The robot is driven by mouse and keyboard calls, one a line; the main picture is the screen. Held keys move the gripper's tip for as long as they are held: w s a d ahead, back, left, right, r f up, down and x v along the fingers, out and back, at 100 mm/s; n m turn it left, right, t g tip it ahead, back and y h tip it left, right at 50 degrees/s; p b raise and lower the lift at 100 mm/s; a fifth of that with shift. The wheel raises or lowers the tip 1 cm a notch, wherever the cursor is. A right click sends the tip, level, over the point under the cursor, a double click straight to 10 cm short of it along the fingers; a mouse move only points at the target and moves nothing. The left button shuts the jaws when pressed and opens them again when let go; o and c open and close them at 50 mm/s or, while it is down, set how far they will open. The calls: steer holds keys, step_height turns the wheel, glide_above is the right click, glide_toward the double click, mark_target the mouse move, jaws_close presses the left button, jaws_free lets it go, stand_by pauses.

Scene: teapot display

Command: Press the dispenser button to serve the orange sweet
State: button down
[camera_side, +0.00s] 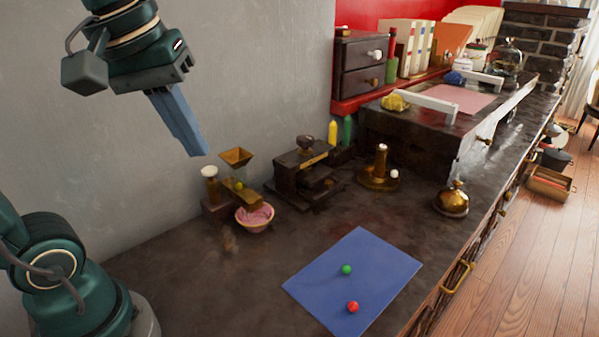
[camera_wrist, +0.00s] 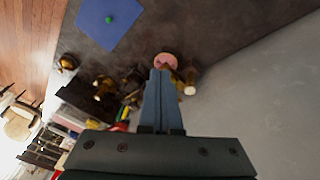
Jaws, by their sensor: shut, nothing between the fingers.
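The dispenser (camera_side: 236,192) stands on the dark counter near the grey wall, with a brass funnel (camera_side: 236,157) on top. A short post with a pale round top, which looks like the button (camera_side: 210,171), stands at its left. A yellow-green ball (camera_side: 239,186) sits at its chute, above a bowl with pink contents (camera_side: 254,214). I cannot make out an orange sweet. My gripper (camera_side: 199,151) is shut and empty, in the air above the button. In the wrist view its blue fingers (camera_wrist: 161,74) point toward the bowl (camera_wrist: 165,58) and partly cover the dispenser (camera_wrist: 190,78).
A dark wooden machine (camera_side: 303,170) stands right of the dispenser, then a brass candlestick-like stand (camera_side: 378,180) and a brass bell (camera_side: 452,200). A blue mat (camera_side: 340,262) holds a green ball (camera_side: 347,269) and a red ball (camera_side: 352,307). Counter left of the mat is clear.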

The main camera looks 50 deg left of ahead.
steer(key=w+a+r+n+g, duration=0.2)
steer(key=w+a+r+n, duration=0.25)
steer(key=a+n, duration=0.25)
steer(key=n+g, duration=0.1)
steer(key=n, duration=0.2)
glide_above(208, 170)
steer(key=s+d, duration=0.1)
step_height(208, 170, down, 3)
steer(key=shift+d, duration=0.1)
steer(key=shift+w+a+f, duration=0.15)
steer(key=shift+a+f, duration=0.05)
steer(key=shift+f, duration=2.1)
steer(key=shift+w+a+f, duration=0.15)
steer(key=shift+w+f, duration=0.05)
steer(key=shift+f, duration=2.15)
steer(key=shift+w+a+f, duration=0.15)
steer(key=shift+a+f, duration=0.05)
steer(key=shift+f, duration=2.1)
steer(key=shift+f, duration=0.1)
steer(key=shift+f, duration=1)
steer(key=shift+r, duration=0.1)
